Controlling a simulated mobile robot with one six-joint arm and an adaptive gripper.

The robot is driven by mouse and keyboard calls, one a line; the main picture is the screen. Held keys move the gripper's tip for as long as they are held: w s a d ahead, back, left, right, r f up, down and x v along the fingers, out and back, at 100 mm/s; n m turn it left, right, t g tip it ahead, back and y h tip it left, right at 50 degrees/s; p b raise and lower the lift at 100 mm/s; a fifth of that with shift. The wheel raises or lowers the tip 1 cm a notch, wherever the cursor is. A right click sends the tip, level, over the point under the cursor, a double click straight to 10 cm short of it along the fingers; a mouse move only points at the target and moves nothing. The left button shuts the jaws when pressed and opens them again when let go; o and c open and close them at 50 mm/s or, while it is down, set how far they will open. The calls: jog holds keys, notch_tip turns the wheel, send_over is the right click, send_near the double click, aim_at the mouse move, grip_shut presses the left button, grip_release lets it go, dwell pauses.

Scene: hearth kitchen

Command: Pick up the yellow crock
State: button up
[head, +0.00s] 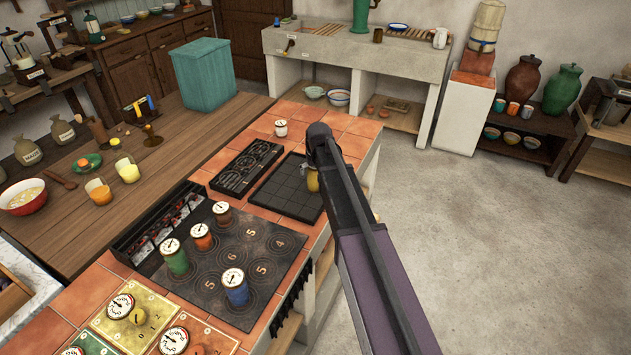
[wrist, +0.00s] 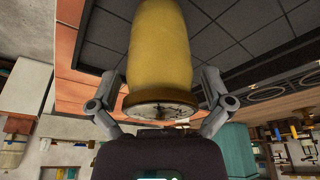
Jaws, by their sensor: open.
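The yellow crock (wrist: 160,45) fills the upper middle of the wrist view, with its pale dial lid turned toward my palm. My gripper (wrist: 162,88) is open, with one finger on each side of the crock near its lid end. I cannot tell whether either finger touches it. In the head view a small part of the yellow crock (head: 313,181) shows at the right edge of the dark grid plate (head: 287,192). My arm hides the rest of it. My gripper (head: 309,171) is mostly hidden there too.
A slotted black tray (head: 246,167) lies left of the grid plate. Orange, green, blue and other dial-topped crocks, such as the blue one (head: 236,292), stand on the numbered board (head: 262,252). A small white crock (head: 281,128) stands behind on the tiles. A teal box (head: 203,75) is further back.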

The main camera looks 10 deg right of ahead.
dwell(0.6)
jog(key=c, duration=1.2)
